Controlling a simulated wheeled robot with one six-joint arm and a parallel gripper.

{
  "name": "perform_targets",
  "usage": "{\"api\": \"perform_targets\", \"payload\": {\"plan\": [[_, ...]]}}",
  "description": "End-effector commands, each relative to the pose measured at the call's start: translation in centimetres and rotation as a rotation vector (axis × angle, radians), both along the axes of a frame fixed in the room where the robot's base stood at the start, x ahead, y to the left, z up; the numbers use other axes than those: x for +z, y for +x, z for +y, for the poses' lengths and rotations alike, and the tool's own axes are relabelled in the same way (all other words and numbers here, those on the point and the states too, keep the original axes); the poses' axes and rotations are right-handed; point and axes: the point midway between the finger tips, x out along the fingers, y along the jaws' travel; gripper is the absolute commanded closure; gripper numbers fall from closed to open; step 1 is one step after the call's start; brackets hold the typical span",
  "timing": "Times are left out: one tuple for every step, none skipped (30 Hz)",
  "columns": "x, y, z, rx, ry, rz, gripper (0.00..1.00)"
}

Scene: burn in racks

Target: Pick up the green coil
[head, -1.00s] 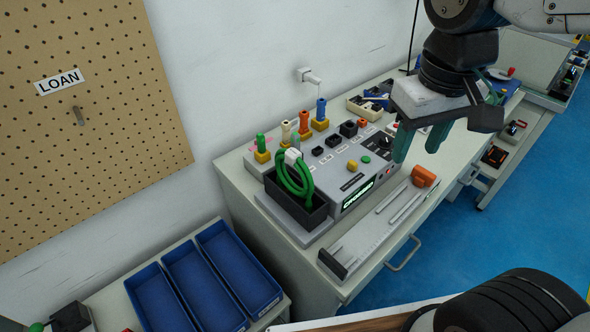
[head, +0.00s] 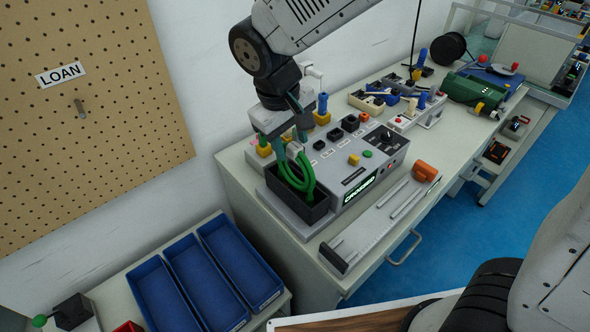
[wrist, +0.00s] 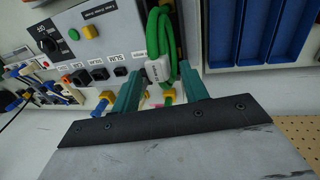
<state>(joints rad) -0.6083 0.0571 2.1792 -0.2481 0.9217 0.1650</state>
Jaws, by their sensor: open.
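The green coil (head: 291,177) is a looped green cable standing upright in a dark open box on the grey test unit. A white tag wraps its top. In the wrist view the coil (wrist: 164,41) and its white tag (wrist: 158,70) show between and just beyond the fingertips. My gripper (head: 290,139) is over the top of the coil, with its teal fingers pointing down. In the wrist view my gripper (wrist: 162,82) is open, with one finger on each side of the tag. I cannot tell whether either finger touches it.
The dark box (head: 313,213) surrounds the coil's lower part. The test unit (head: 376,153) has plugs and knobs close by. Blue bins (head: 238,265) stand at the lower left. A pegboard (head: 100,120) hangs on the left wall. An orange block (head: 425,171) lies to the right.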

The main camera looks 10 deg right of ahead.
Motion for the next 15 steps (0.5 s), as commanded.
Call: {"api": "perform_targets", "payload": {"plan": [[-0.9,0.1,-0.2,-0.001,-0.003,0.004,0.56],[-1.4,0.2,-0.4,-0.001,-0.003,0.004,0.56],[-1.9,0.2,-0.4,-0.002,-0.003,0.004,0.56],[-2.2,0.3,-0.5,-0.002,-0.002,0.003,0.56],[-2.5,0.3,-0.5,-0.002,-0.002,0.003,0.56],[-2.8,0.3,-0.6,-0.002,-0.002,0.003,0.56],[-3.0,0.4,-0.6,-0.002,-0.001,0.003,0.56],[-3.0,0.4,-0.6,-0.001,0.0,0.002,0.56],[-3.1,0.4,-0.6,-0.001,0.0,0.001,0.56],[-3.1,0.4,-0.6,-0.001,0.0,0.001,0.56],[-3.1,0.4,-0.6,-0.001,0.0,0.001,0.56],[-3.1,0.4,-0.6,-0.001,0.0,0.001,0.56],[-3.1,0.4,-0.6,-0.001,0.0,0.001,0.56],[-3.1,0.4,-0.6,-0.001,0.0,0.001,0.56],[-3.1,0.4,-0.6,-0.001,0.0,0.001,0.64]]}}
